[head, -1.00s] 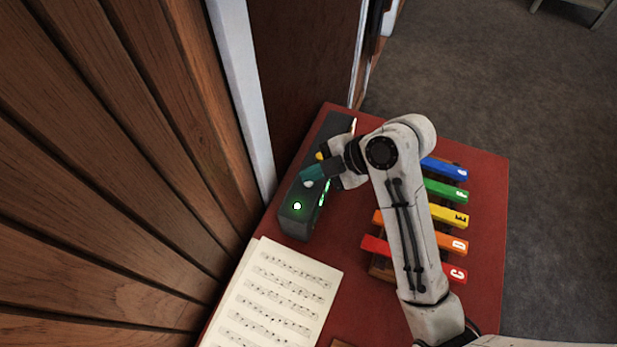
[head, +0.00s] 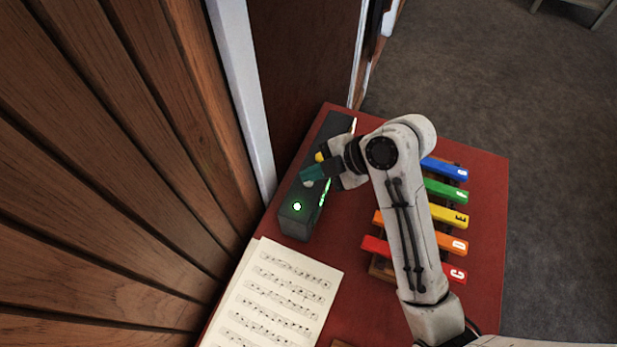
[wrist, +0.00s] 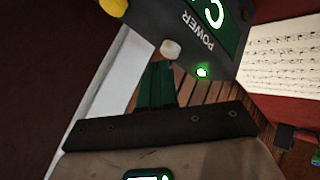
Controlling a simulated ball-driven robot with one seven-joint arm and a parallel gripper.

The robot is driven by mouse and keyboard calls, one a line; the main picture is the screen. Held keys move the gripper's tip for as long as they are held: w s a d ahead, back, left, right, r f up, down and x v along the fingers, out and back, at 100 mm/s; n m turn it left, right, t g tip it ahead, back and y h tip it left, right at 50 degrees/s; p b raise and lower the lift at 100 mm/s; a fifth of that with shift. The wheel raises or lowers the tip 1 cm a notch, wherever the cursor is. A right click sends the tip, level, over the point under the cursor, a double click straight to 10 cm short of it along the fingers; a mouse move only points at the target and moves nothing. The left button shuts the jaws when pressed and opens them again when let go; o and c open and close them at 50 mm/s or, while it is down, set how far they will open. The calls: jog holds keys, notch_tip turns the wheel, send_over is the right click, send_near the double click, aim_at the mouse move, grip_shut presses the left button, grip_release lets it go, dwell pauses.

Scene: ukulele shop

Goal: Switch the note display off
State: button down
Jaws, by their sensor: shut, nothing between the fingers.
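The note display is a dark grey box (head: 297,222) standing along the left side of the red table. A green power light (head: 297,206) glows on its top, and its screen edge glows green. The wrist view shows the word POWER, a pale round button (wrist: 171,48), a lit green light (wrist: 202,72) and part of a green character on the screen (wrist: 213,12). A yellow knob (wrist: 113,6) is farther along the box. My gripper (head: 308,175), with teal fingers, is shut and empty, right beside the pale button; I cannot tell whether they touch.
Coloured note bars (head: 448,216) lie on the red table (head: 487,180) to the right, partly behind my arm. Sheet music (head: 280,295) lies near the display's front end. A wooden plank wall (head: 120,170) is close on the left.

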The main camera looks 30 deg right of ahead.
aim_at(313, 184)
dwell(0.4)
jog(key=shift+f+b, duration=0.35)
jog(key=shift+f, duration=0.15)
jog(key=shift+r, duration=0.1)
jog(key=shift+r+p, duration=0.35)
jog(key=shift+p, duration=0.1)
notch_tip(313, 184, up, 6)
jog(key=p, duration=0.5)
dwell(0.4)
